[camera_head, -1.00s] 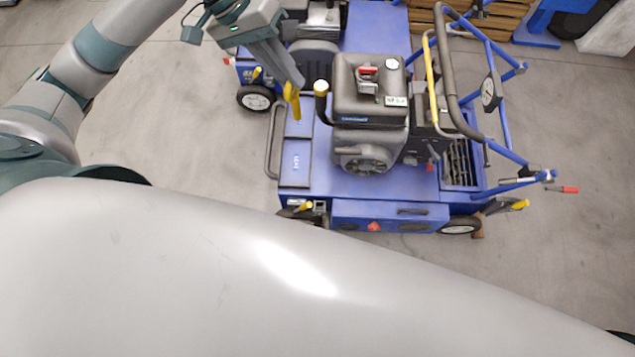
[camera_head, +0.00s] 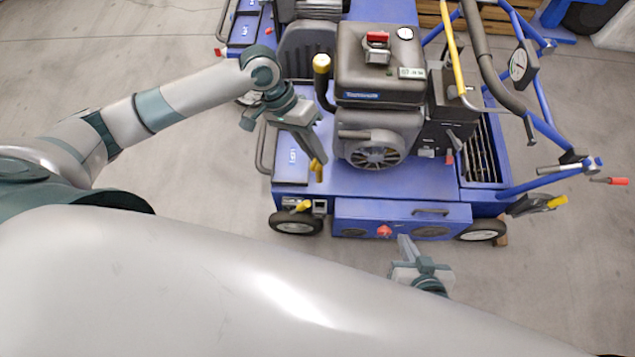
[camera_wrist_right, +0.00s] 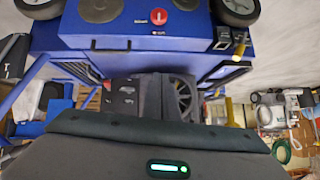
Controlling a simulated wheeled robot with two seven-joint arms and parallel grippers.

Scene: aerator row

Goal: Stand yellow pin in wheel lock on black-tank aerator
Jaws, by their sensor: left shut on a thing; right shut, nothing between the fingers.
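The black-tank aerator is blue, with a dark engine and tank (camera_head: 377,75) on its deck. My left gripper (camera_head: 316,160) is shut on the yellow pin (camera_head: 318,173), which points down over the deck's front left part; the fingers hide much of it. Just below, a small grey wheel lock (camera_head: 320,207) sits beside the front left wheel (camera_head: 296,222), with a yellow-ended part (camera_head: 302,205) next to it. The lock also shows in the right wrist view (camera_wrist_right: 225,38). My right gripper (camera_head: 403,242) is shut and empty before the blue front box.
The front box (camera_head: 355,215) carries a red knob (camera_head: 384,231). A yellow-topped black post (camera_head: 321,64) stands close to the left arm. Blue handle rails (camera_head: 545,125) rise at right. Another aerator (camera_head: 243,28) stands behind. Floor at left is clear.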

